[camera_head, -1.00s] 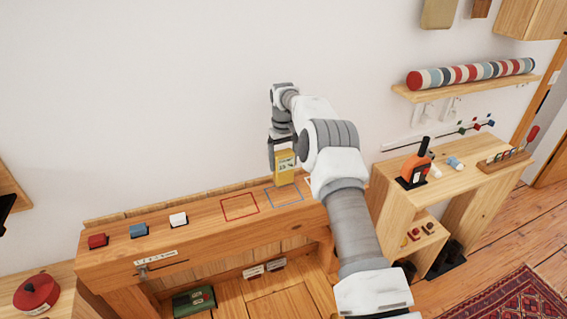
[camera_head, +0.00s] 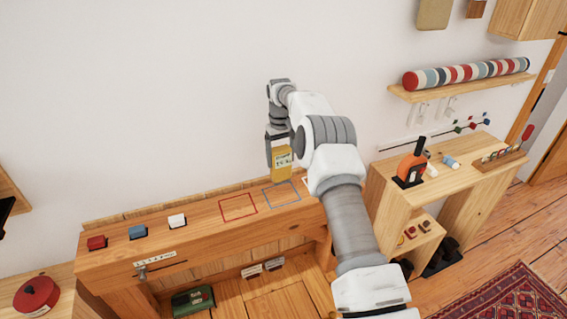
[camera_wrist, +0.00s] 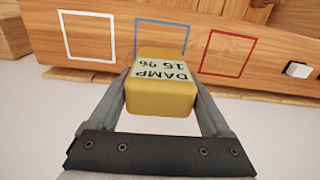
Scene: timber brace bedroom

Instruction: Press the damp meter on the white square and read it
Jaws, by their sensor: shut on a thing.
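The yellow damp meter (camera_head: 281,162) is held in my gripper (camera_head: 279,148), upright above the beam around the blue square (camera_head: 282,194). In the wrist view the meter (camera_wrist: 160,95) sits between both fingers, and its pale screen appears upside down, reading "DAMP 15 %". The white square (camera_wrist: 88,36) is a painted outline on the timber, left of the blue one in the wrist view. In the head view my arm hides most of it. The red square (camera_head: 238,207) lies on the other side of the blue one. The meter is apart from the white square.
White (camera_head: 177,221), blue (camera_head: 138,231) and red (camera_head: 96,242) blocks stand along the beam's left part. A slider (camera_head: 141,270) is on its front. The wall is close behind. A wooden shelf unit (camera_head: 391,200) with an orange tool (camera_head: 411,166) stands right.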

